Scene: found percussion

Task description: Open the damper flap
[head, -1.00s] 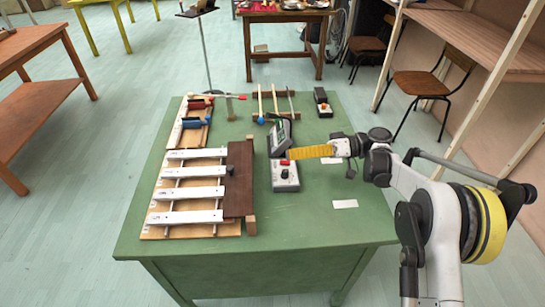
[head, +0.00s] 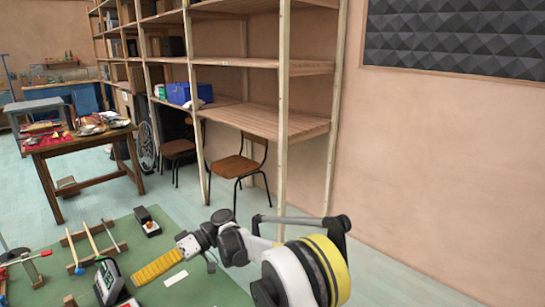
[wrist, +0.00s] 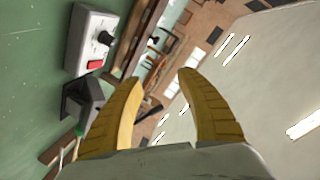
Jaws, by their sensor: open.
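The damper flap is outside the head view now. In the wrist view a dark brown board (wrist: 134,43) stands beyond the grey control box and may be the flap; I cannot tell its angle. My gripper (wrist: 160,80) is open and empty, with its two yellow fingers apart. In the head view my yellow gripper fingers (head: 150,270) are over the green table (head: 205,290), next to a dark device with a display (head: 107,278).
The grey control box (wrist: 90,42) has a black knob and a red button. A small black-and-grey box (head: 147,220) and a wooden rack with rods (head: 93,240) stand on the table. Shelves (head: 265,120) and a chair (head: 237,165) stand behind.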

